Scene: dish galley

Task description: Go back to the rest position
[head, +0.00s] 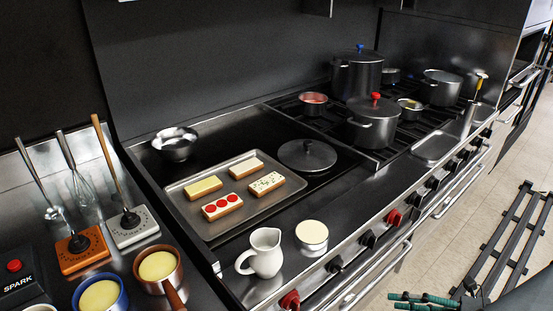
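At the bottom right edge, two ridged green finger-like parts (425,299) point left from a dark mount. They look like the fingers of my gripper, but the frame edge cuts them off, so I cannot tell whether it is open or shut. Nothing is clearly seen between them. They show in front of the floor, to the right of the stove front and apart from the cookware in the picture.
A tray (187,209) with several topped slices lies on the cooktop. A white pitcher (265,254), a round lid (307,155) and pots, including a red-knobbed one (372,130), stand around it. Handles and knobs line the stove front. A black ladder-like frame (503,240) stands at right.

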